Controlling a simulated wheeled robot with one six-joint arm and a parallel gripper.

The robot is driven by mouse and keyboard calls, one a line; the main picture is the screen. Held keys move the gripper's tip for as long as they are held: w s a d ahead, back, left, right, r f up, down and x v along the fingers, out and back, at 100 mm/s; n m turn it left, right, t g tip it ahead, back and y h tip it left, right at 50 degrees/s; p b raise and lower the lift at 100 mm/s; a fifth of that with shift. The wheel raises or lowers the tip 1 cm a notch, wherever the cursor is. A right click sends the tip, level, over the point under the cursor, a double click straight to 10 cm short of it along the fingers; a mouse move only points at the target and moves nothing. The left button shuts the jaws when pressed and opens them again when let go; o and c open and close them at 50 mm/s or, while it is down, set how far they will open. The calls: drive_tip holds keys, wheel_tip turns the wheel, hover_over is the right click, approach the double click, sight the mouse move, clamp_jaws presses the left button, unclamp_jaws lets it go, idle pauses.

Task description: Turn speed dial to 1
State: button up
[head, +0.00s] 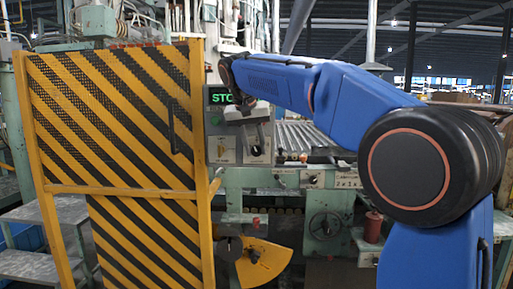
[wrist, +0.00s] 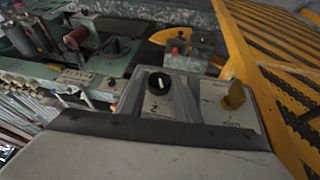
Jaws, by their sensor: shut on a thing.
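The speed dial (wrist: 158,83) is a round black knob with a white mark, on a pale panel with a "2" printed near it in the wrist view. In the head view it is the small dark knob (head: 256,151) below the green-lettered display. My gripper (head: 260,136) reaches down from the arm right at the dial and is shut on it. The fingertips are small and hard to make out in the head view. I cannot read the dial's setting with certainty.
A yellow and black striped gate (head: 110,130) stands close on the left. The display (head: 222,97) sits beside my wrist. A brass-coloured knob (wrist: 235,97) is next to the dial. A handwheel (head: 325,226) and a red cylinder (head: 373,226) are lower right.

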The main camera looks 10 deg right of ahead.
drive_tip(key=h, duration=0.3)
drive_tip(key=shift+w+a+f+n+g, duration=0.1)
drive_tip(key=shift+a+f+n+g, duration=0.05)
drive_tip(key=shift+a+n+g, duration=0.25)
drive_tip(key=shift+a+f+n+g+h, duration=0.1)
drive_tip(key=shift+n+g+h, duration=0.1)
drive_tip(key=shift+h, duration=0.75)
drive_tip(key=shift+a+f+n+g+h, duration=0.1)
drive_tip(key=shift+n+h, duration=0.1)
drive_tip(key=shift+h, duration=0.75)
drive_tip(key=o, duration=1)
drive_tip(key=shift+o, duration=0.2)
drive_tip(key=shift+r, duration=0.1)
